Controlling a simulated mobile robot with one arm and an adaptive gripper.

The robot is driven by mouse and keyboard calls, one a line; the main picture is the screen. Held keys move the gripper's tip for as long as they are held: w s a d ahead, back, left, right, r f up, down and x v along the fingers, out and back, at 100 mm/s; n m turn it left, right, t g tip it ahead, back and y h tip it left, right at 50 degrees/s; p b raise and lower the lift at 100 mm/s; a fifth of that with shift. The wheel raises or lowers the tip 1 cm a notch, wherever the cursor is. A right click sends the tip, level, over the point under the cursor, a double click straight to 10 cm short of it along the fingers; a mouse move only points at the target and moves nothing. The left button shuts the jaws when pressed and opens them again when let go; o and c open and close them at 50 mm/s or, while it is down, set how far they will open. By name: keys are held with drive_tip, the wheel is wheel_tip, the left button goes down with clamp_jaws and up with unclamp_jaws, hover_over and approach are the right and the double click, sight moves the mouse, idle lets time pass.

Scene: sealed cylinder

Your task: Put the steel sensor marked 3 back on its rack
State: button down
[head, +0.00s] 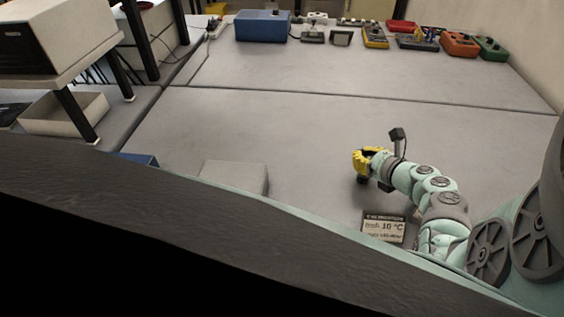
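My gripper (366,164), with yellow parts at its end, is low over the grey surface right of centre. At this size I cannot tell whether its fingers are apart or closed, or whether anything is between them. I cannot make out a steel sensor marked 3. I cannot identify its rack among the things in view. Small grey items (312,34) stand at the back, too small to read any marking.
A sign reading 10 °C (383,227) is beside my arm. A pale box (234,177) is at the near middle. A blue box (262,26) and coloured devices (460,44) line the back. A shelf (60,75) stands left. The middle surface is clear.

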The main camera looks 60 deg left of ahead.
idle(0.3)
wheel_tip(320, 180, up, 10)
drive_tip(key=p, duration=0.2)
drive_tip(key=w+d+r+m+t+h, duration=0.3)
drive_tip(key=w+d+r+m+t, duration=0.1)
drive_tip(key=w+d+m+t, duration=0.35)
drive_tip(key=w+d+r+m+t+h, duration=0.2)
drive_tip(key=d+m+h, duration=0.3)
drive_tip(key=d, duration=0.8)
drive_tip(key=w+d+r+m+t+h, duration=0.15)
drive_tip(key=d+m+h, duration=0.4)
drive_tip(key=d, duration=0.85)
wheel_tip(320, 180, up, 35)
drive_tip(key=w+n+p, duration=0.1)
drive_tip(key=p, duration=3.4)
drive_tip(key=shift+a+t+p, duration=0.35)
drive_tip(key=shift+a+t, duration=0.05)
